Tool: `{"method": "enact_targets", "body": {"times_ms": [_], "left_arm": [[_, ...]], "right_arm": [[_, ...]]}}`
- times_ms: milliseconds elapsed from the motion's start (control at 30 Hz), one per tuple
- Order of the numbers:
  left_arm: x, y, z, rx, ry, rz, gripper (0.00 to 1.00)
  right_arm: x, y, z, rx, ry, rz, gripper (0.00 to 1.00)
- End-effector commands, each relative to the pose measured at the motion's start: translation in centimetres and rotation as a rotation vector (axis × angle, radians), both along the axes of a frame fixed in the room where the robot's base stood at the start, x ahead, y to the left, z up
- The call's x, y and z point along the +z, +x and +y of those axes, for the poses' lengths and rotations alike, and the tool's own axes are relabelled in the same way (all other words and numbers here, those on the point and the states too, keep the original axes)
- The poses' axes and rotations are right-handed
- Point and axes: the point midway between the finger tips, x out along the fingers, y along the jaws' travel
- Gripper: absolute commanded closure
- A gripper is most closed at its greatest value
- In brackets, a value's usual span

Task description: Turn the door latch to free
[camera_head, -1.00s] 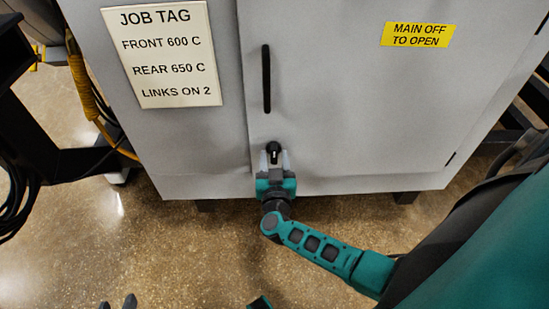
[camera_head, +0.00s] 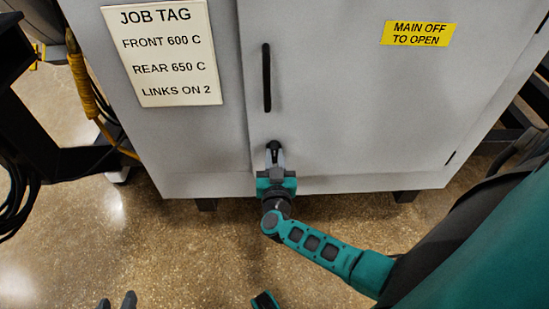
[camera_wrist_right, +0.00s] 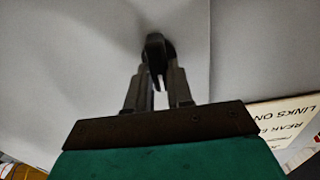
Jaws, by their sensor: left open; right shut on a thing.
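The grey cabinet door (camera_head: 345,95) is closed, with a black vertical handle (camera_head: 266,78) near its left edge. Below the handle is the small black door latch (camera_head: 273,145). My right gripper (camera_head: 275,158) is at the latch, with its fingers closed on it. In the right wrist view the black latch (camera_wrist_right: 155,45) sits between the fingertips of the gripper (camera_wrist_right: 157,75). The fingers hide part of the latch, so its exact angle is hard to tell. My left gripper (camera_head: 117,302) shows only as dark fingertips, apart, at the bottom edge, away from the cabinet.
A job tag (camera_head: 163,52) is on the cabinet's left panel. A yellow label (camera_head: 418,34) reading MAIN OFF TO OPEN is on the door. Yellow hose and black cables (camera_head: 88,90) run at the left. The speckled floor (camera_head: 180,245) in front is clear.

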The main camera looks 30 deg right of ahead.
Motion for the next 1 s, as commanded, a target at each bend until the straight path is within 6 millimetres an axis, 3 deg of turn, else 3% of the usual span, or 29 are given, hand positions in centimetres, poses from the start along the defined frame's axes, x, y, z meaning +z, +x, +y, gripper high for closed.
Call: {"method": "enact_targets", "body": {"times_ms": [267,1000], "left_arm": [[0.2,0.0,0.0,0.003,-0.003,-0.002,0.57],[-0.8,-0.1,-0.1,-0.001,-0.001,0.007,0.57]], "right_arm": [[-0.1,-0.1,-0.1,-0.002,0.137,-0.08,1.0],[-0.4,-0.3,-0.3,0.0,0.73,-0.445,1.0]]}}
